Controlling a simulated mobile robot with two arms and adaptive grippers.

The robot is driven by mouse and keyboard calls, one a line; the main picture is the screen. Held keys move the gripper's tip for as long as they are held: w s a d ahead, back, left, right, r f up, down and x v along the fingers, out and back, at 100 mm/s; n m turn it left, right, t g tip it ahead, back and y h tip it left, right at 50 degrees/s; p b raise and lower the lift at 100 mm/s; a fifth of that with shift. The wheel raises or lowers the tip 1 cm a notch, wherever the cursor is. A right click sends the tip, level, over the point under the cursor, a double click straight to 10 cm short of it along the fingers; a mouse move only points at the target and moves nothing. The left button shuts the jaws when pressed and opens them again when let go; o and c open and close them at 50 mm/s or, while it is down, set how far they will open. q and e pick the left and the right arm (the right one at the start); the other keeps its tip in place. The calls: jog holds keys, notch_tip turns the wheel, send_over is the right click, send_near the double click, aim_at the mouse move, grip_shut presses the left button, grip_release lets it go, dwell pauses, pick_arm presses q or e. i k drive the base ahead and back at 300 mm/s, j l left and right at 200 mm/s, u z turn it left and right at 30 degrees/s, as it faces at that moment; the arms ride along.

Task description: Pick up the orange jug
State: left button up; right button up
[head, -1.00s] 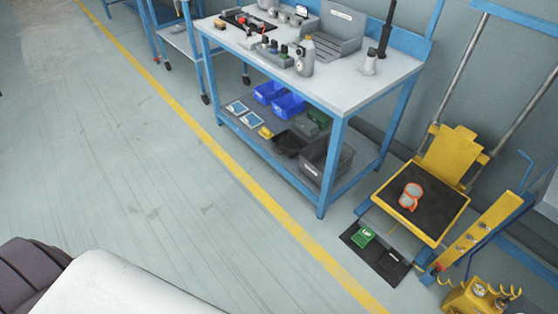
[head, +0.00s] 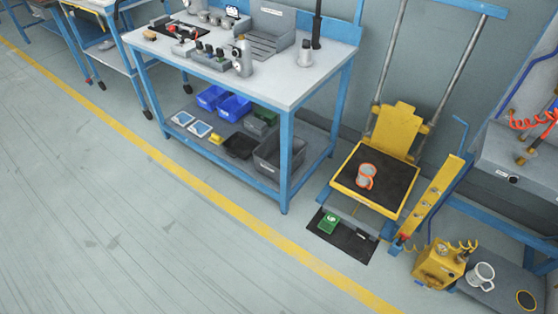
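A jug (head: 366,176) with an orange rim and handle and a greyish body stands on the black mat of a yellow lift platform (head: 346,187), right of centre in the head view. Nothing covers it. A white jug (head: 481,275) sits on a low shelf at the lower right. Neither of my grippers shows in this view.
A blue-framed bench (head: 289,85) with tools and fittings on top and bins below stands left of the lift. A green box (head: 328,222) lies on a dark floor mat before the lift. A yellow unit (head: 438,263) stands to its right. The floor at left is clear.

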aim_at(367, 172)
jog(key=i+j+z, duration=0.35)
jog(key=i+j, duration=0.15)
jog(key=i, duration=0.3)
jog(key=i+j+z, duration=0.4)
jog(key=i+j, duration=0.35)
